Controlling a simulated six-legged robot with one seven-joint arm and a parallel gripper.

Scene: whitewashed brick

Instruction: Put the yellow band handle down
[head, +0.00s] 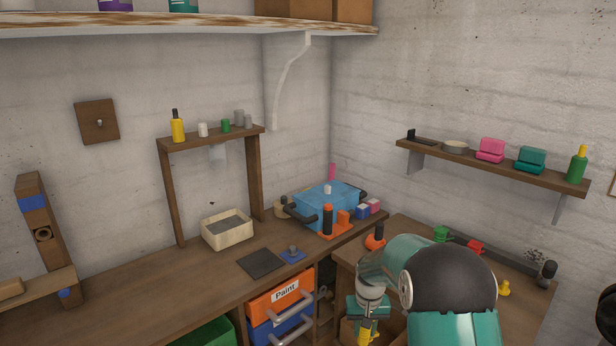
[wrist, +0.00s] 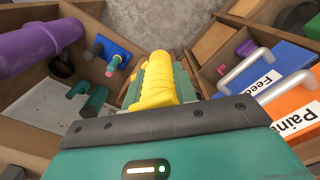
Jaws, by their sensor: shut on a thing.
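My gripper (wrist: 158,88) is shut on the yellow band handle (wrist: 155,76), a yellow ribbed grip that stands between the two teal fingers in the wrist view. In the head view my gripper (head: 368,312) is low, right of the drawers and in front of the right-hand bench. The yellow handle (head: 366,331) shows just below it, cut off by the lower picture edge. Its lower end is hidden in both views.
Wooden compartments lie left in the wrist view, with a purple cylinder (wrist: 38,42) and a blue block with pegs (wrist: 112,58). An orange Paint drawer (wrist: 290,105) and a blue drawer (wrist: 280,70) with protruding pale handles are close on the right. The left bench (head: 150,293) has bare room.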

